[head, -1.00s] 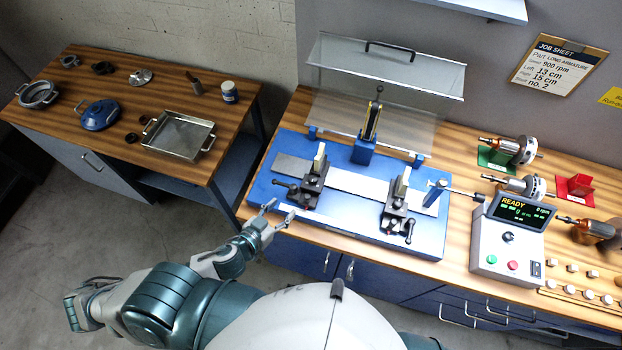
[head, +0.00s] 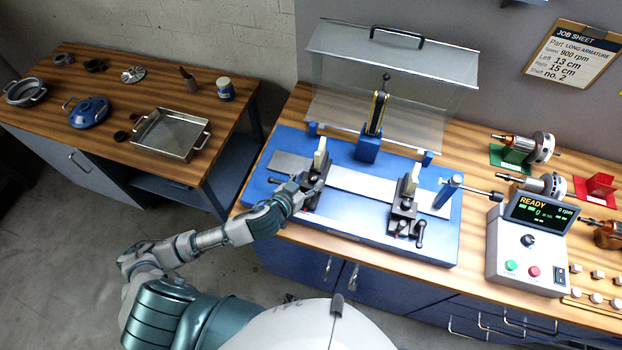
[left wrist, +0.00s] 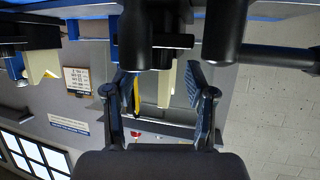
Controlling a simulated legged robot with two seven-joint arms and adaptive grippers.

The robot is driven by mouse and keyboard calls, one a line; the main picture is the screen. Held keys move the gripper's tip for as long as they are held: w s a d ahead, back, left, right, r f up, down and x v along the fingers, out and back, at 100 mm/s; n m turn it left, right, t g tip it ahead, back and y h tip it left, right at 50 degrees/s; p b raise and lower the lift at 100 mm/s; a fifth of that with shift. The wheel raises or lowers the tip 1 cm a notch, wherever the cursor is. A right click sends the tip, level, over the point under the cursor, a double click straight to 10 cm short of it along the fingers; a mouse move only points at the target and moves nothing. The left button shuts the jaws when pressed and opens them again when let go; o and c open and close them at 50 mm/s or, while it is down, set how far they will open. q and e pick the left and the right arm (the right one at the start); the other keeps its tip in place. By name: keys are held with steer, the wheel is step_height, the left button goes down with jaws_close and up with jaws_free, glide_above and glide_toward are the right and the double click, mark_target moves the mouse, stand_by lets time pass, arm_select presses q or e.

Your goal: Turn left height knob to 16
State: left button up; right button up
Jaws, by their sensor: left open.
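The left support (head: 319,165) stands on the blue balancing machine base (head: 345,238), a dark block with a cream upright. My left gripper (head: 303,184) is at its near side, open, with its fingers covering part of the block. The left height knob cannot be told apart in the head view. In the left wrist view my open fingers (left wrist: 160,100) point toward dark cylindrical parts (left wrist: 134,40) and a cream upright (left wrist: 166,85) close ahead. Contact cannot be told. My right gripper is not in view.
The right support (head: 405,205) stands on the same base. A clear hinged cover (head: 395,65) is raised behind. The control box (head: 522,250) reads READY. The job sheet (head: 572,55) lists left 13 cm and right 15 cm. A side table (head: 140,85) holds a tray and pots.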

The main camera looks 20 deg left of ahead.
arm_select(q)
steer(key=shift+x, duration=0.95)
jaws_close()
